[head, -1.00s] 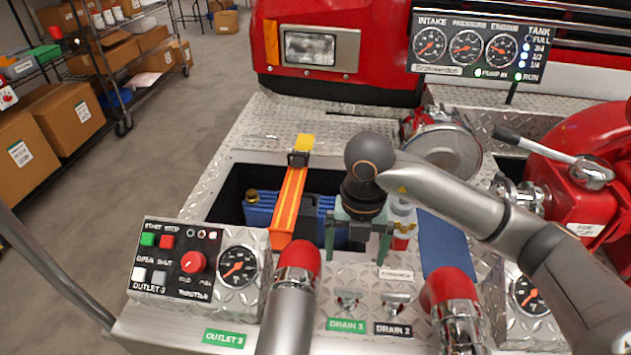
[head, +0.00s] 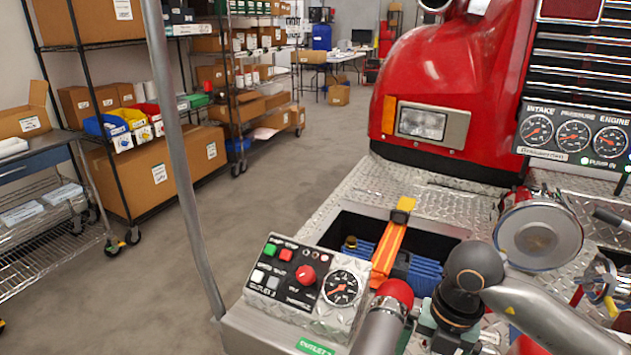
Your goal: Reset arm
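My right arm comes in from the lower right, with a dark round wrist joint. My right gripper (head: 439,342) points down at the bottom edge of the head view, over the front of the metal bumper deck (head: 340,200). Its two fingers stand apart with nothing visible held between them; the tips are partly cut off by the frame edge. It is just right of a red-capped pipe (head: 396,291) and in front of the recess. My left gripper is not in view.
An orange bar with a yellow end (head: 390,245) crosses the open recess, which holds a blue ribbed object (head: 425,272). A control panel (head: 295,270) with a gauge stands left. Gauges (head: 573,135) and a round metal cap (head: 540,235) are right. Shelves line the left; the floor between is clear.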

